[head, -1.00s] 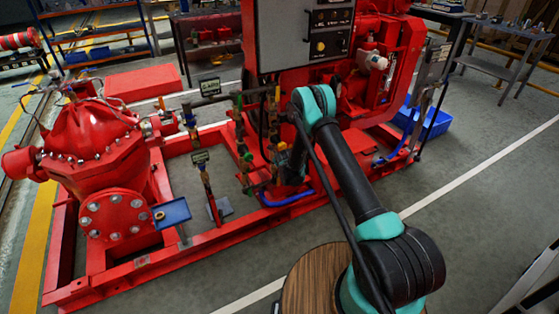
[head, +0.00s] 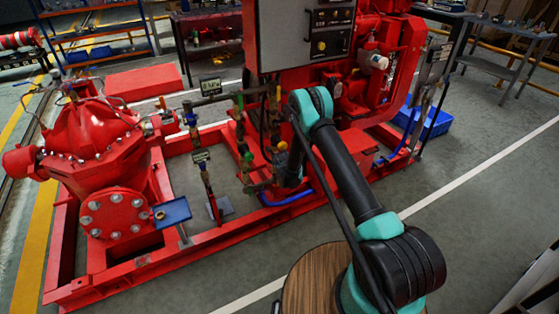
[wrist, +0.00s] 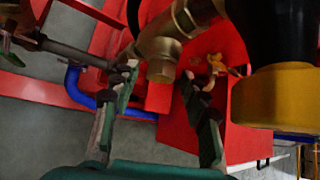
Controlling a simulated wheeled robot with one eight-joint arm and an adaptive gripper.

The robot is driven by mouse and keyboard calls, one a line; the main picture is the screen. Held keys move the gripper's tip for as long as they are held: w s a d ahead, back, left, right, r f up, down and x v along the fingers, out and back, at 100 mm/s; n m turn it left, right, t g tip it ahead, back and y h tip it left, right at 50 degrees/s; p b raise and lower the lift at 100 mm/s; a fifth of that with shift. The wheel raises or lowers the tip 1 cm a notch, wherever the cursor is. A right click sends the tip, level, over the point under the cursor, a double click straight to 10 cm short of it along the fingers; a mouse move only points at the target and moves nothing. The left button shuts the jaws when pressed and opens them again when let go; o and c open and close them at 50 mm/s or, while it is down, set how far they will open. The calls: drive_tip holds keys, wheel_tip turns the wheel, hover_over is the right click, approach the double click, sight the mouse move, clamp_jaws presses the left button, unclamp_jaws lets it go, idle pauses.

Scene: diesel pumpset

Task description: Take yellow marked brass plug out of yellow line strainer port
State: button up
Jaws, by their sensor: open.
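In the wrist view, a brass plug (wrist: 161,70) with a blocky end hangs at the lower end of a brass fitting (wrist: 180,25), which looks like the strainer. I cannot make out a yellow mark on the plug. My gripper (wrist: 159,76) is open, with one finger left of the plug and one right of it. Both fingers look apart from the plug; the exact depth is unclear. In the head view, my arm reaches to the pipework beside the engine, and the plug and fingertips cannot be made out.
A large yellow part (wrist: 272,97) under a dark body is close on the right in the wrist view. A blue hose (wrist: 78,90) passes behind the left finger. Red frame and pipes surround the spot. A blue tray (head: 172,212) is by the red pump (head: 92,145).

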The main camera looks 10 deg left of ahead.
drive_tip(key=shift+w+d+r+m+g+y, duration=0.1)
drive_tip(key=shift+d+m+g+y, duration=0.05)
drive_tip(key=shift+m+g+y, duration=0.6)
drive_tip(key=shift+w+d+m+g+y, duration=0.1)
drive_tip(key=shift+m+g+y, duration=0.4)
drive_tip(key=shift+y, duration=0.45)
drive_tip(key=y, duration=0.1)
drive_tip(key=m+g+y, duration=0.2)
drive_tip(key=y, duration=0.1)
drive_tip(key=shift+w+d+g, duration=0.15)
drive_tip(key=shift+d+g, duration=0.1)
